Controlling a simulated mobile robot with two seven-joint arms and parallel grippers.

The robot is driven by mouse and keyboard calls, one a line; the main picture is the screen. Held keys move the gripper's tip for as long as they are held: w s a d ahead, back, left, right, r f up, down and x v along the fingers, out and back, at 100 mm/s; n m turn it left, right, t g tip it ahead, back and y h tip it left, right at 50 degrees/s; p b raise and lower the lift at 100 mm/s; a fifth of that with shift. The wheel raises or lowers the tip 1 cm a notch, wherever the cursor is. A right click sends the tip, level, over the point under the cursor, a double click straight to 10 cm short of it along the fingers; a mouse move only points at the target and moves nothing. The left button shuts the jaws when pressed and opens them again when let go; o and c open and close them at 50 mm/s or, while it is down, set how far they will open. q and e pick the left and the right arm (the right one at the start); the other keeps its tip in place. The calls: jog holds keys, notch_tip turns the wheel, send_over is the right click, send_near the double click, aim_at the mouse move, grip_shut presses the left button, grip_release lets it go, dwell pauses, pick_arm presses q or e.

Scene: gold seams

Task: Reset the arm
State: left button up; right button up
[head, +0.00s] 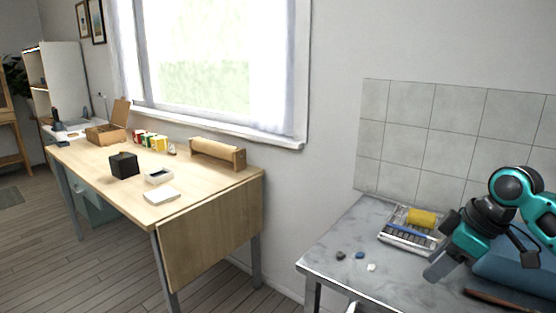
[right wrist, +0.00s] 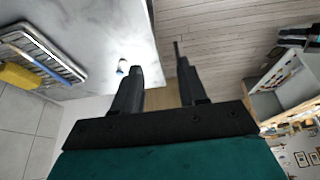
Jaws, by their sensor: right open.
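My right arm, teal and black, comes in at the right of the head view. Its gripper (head: 437,270) points down and left over the grey marble-look counter (head: 345,232). In the right wrist view the two dark fingers of the right gripper (right wrist: 157,52) stand apart with nothing between them. One finger appears in front of the counter and the other in front of the wooden floor.
A wire rack (head: 408,241) with a yellow item (head: 421,217) stands beside my right gripper. Small dark, blue and white pieces lie near the counter's front. A blue-grey object (head: 515,265) is behind the arm. A wooden table (head: 110,185) with boxes stands left, across a floor gap.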

jog(key=s+a+f+m+t, duration=0.25)
jog(key=a+f, duration=0.35)
jog(key=f, duration=0.4)
jog(key=s+a+f+m+t, duration=0.25)
jog(key=a+f, duration=0.25)
jog(key=f, duration=0.5)
jog(key=s+a+f+m+t+h, duration=0.1)
jog(key=s+f+m+t, duration=0.2)
jog(key=s, duration=1.2)
notch_tip(320, 180, down, 3)
jog(key=shift+s+a+f+h, duration=0.15)
jog(key=shift+h, duration=0.15)
